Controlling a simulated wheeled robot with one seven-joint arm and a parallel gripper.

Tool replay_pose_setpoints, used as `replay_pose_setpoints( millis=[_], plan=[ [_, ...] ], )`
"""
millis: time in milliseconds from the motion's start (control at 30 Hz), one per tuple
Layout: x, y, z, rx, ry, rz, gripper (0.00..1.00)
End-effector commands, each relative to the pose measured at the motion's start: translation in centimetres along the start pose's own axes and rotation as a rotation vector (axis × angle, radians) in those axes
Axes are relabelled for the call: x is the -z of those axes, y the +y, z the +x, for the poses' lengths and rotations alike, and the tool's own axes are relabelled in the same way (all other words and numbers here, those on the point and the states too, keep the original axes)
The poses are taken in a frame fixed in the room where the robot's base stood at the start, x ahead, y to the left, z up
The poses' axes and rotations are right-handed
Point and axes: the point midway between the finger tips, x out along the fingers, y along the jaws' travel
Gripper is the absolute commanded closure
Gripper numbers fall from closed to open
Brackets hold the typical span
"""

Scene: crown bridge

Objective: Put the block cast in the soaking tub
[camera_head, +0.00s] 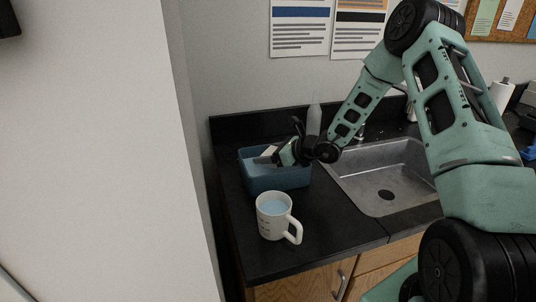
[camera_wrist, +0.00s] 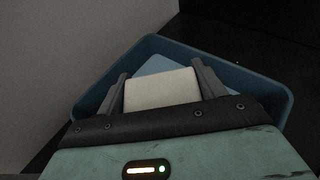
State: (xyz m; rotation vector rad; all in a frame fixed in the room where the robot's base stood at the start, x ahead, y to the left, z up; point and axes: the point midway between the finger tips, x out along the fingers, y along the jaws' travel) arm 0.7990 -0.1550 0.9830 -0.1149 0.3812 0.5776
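The soaking tub (camera_head: 279,178) is a blue open tub on the dark counter, left of the sink, with light blue liquid inside. It also shows in the wrist view (camera_wrist: 270,85). The block cast (camera_wrist: 161,90) is a pale off-white block between the two fingers of my gripper (camera_wrist: 162,84). Both fingers lie along its sides, and it is over the tub opening. In the head view my gripper (camera_head: 272,155) reaches in from the right at the tub's rim. My gripper hides part of the block and of the tub's inside; how far the block is above the liquid I cannot tell.
A white mug (camera_head: 273,216) with light blue content stands in front of the tub. A metal sink (camera_head: 385,175) is to the right. A pale bottle (camera_head: 314,119) stands behind. Walls close off the left and back. Counter right of the mug is clear.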

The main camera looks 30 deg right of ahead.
Motion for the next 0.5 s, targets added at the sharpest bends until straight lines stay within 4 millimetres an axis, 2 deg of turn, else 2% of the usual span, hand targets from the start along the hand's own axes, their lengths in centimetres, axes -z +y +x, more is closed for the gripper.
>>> replay_pose_setpoints(
  millis=[33,67,367,500],
  plan=[
    [-0.05,0.0,-0.02,0.0,0.0,0.0,0.18],
    [-0.05,0.0,-0.02,0.0,0.0,0.0,0.1],
    [-0.14,-0.01,-0.06,0.0,0.0,0.0,0.1],
    [-0.96,-0.02,-0.4,0.0,0.0,0.0,0.1]
  ],
)
